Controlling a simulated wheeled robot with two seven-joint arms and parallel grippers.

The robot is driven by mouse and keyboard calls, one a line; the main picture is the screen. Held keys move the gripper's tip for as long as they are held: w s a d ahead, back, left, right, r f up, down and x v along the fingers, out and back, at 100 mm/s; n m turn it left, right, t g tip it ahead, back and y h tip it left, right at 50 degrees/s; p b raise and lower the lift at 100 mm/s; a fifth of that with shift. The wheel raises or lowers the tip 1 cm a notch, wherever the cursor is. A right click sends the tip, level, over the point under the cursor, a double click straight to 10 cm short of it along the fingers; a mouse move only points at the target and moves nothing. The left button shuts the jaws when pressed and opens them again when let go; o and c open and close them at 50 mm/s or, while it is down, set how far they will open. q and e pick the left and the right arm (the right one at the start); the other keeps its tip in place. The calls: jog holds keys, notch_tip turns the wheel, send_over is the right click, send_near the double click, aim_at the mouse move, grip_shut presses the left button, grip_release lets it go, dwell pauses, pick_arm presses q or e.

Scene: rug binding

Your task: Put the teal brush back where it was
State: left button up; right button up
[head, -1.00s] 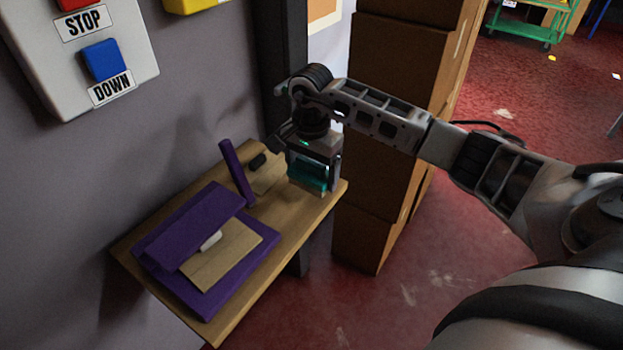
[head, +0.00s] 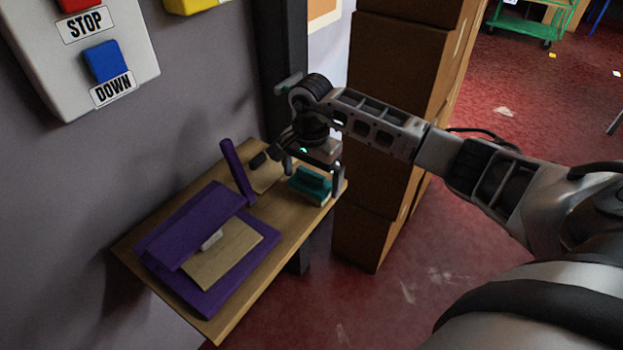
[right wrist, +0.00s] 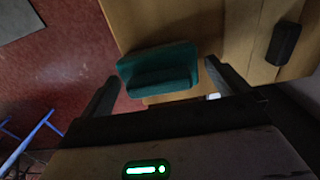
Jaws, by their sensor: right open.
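The teal brush (head: 310,184) lies on the wooden shelf top (head: 205,322), close to its right end. It also shows in the right wrist view (right wrist: 158,70), ahead of and between my fingers. My right gripper (head: 314,178) is open above the brush, one finger on each side, and does not grip it. In the right wrist view its two fingertips (right wrist: 162,76) are spread apart. My left gripper is not in view.
A purple press-like stand (head: 190,225) with a tan board fills the left of the shelf. A small black block (head: 258,160) lies behind the brush. Stacked cardboard boxes (head: 375,195) stand right of the shelf. A wall panel (head: 85,55) with STOP and DOWN buttons hangs upper left.

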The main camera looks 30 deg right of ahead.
aim_at(311, 171)
notch_tip(311, 171, up, 10)
jog(key=shift+f+b, duration=0.1)
jog(key=shift+b, duration=0.45)
jog(key=shift+r, duration=0.55)
